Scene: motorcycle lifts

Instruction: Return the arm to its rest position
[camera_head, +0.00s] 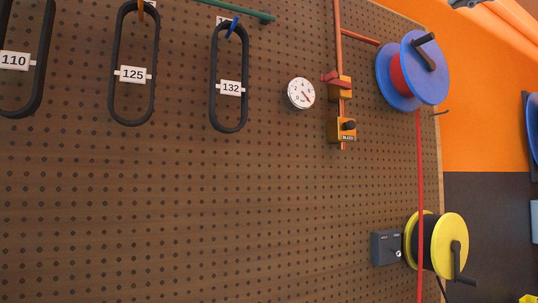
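Neither of my grippers shows in the head view, and I see no part of my arms that I can be sure of. The view is filled mostly by a brown pegboard wall (200,220), seen tilted. Whether either gripper holds anything is not shown.
Black belts tagged 110 (37,90), 125 (114,60) and 132 (215,75) hang on the pegboard. A round gauge (301,93), yellow valve blocks (342,130), a blue hose reel (430,70) and a yellow cable reel (450,240) are at the right. The pegboard's lower left is bare.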

